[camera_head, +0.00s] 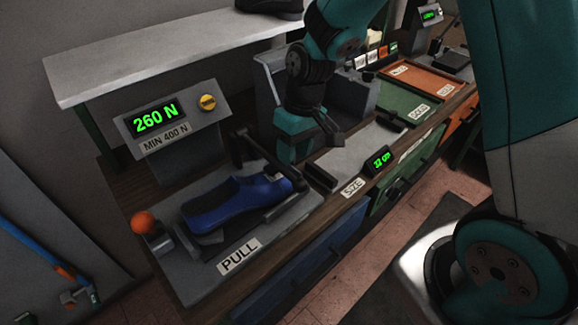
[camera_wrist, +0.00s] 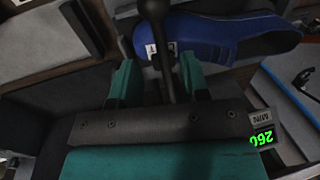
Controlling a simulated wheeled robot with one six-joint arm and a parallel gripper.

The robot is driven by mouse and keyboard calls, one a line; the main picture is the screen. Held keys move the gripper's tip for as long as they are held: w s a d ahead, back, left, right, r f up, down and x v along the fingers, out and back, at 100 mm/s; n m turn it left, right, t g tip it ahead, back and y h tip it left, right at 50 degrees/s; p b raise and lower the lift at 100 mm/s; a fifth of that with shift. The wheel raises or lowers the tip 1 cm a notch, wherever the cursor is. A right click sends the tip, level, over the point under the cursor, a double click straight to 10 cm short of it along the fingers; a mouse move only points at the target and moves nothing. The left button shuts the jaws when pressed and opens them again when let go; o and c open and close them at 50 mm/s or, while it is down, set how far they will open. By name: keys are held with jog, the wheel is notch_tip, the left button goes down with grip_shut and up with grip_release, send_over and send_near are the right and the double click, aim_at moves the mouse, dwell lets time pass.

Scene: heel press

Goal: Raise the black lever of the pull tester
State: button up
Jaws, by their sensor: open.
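The pull tester (camera_head: 215,262) has a PULL plate carrying a blue shoe (camera_head: 232,202), and its display (camera_head: 156,118) reads 260 N above a MIN 400 N label. Its black lever (camera_head: 266,156) slopes behind the shoe, partly hard to make out against my gripper. In the wrist view the black lever (camera_wrist: 157,14) has a rounded end, and its rod runs down between my two green fingers. My gripper (camera_wrist: 160,62) is open, with a gap on each side of the rod. In the head view my gripper (camera_head: 305,140) is just right of the lever. The blue shoe (camera_wrist: 225,35) lies beyond the fingertips.
A yellow knob (camera_head: 208,102) is beside the display. An orange ball (camera_head: 143,222) stands at the plate's left. A white shelf (camera_head: 170,58) hangs above. A SIZE display (camera_head: 381,158), a green tray (camera_head: 405,103) and an orange tray (camera_head: 425,78) are to the right. Brick floor lies in front.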

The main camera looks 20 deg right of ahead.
aim_at(290, 173)
jog(key=shift+s+a+f, duration=0.1)
jog(key=shift+a+f, duration=0.05)
jog(key=shift+f, duration=0.75)
jog(key=shift+a+f, duration=0.2)
jog(key=shift+f, duration=0.7)
jog(key=shift+s+a+f, duration=0.1)
jog(key=shift+a+f, duration=0.05)
jog(key=shift+f, duration=0.75)
